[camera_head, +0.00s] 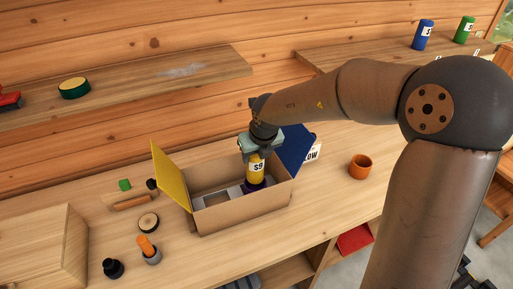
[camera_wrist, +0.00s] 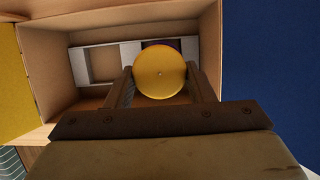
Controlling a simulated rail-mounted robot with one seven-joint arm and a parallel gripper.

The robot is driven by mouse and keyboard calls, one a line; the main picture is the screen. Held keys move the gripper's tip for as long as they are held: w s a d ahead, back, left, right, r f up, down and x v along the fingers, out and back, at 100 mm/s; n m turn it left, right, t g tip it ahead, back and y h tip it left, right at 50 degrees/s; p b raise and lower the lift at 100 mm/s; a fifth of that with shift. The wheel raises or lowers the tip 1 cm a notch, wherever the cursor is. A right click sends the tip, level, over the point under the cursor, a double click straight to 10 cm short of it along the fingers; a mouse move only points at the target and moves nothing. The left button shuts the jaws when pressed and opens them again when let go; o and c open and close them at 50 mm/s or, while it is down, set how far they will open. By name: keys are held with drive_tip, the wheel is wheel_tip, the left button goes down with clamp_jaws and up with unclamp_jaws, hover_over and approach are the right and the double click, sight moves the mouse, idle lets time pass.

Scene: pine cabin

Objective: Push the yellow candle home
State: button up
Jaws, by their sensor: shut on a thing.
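The yellow candle (camera_head: 255,172) with a white label stands upright at the right part of an open cardboard box (camera_head: 235,215). My gripper (camera_head: 259,150) is above the box and shut on the candle. In the wrist view the candle's round yellow top (camera_wrist: 162,73) lies between the two fingers of my gripper (camera_wrist: 163,88). A purple thing (camera_wrist: 163,43) shows just behind the candle, and purple also shows at its base in the head view. A pale insert (camera_wrist: 85,66) with a square empty opening lies inside the box. The candle's lower end is hidden in the wrist view.
The box has a yellow flap (camera_head: 171,177) at left and a blue flap (camera_head: 296,147) at right, both standing open. An orange cup (camera_head: 360,167) stands to the right. Several small items, including a black-capped jar (camera_head: 113,268), stand to the left on the bench. The bench right of the box is mostly clear.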

sight(257, 171)
drive_tip(key=shift+f, duration=0.6)
drive_tip(key=shift+r+p, duration=0.1)
drive_tip(key=shift+p, duration=0.2)
drive_tip(key=shift+p, duration=0.9)
drive_tip(key=shift+f, duration=0.3)
drive_tip(key=shift+f+b, duration=1.3)
drive_tip(key=shift+f, duration=1.45)
drive_tip(key=shift+f, duration=0.3)
drive_tip(key=o, duration=1.2)
drive_tip(key=shift+c, duration=0.2)
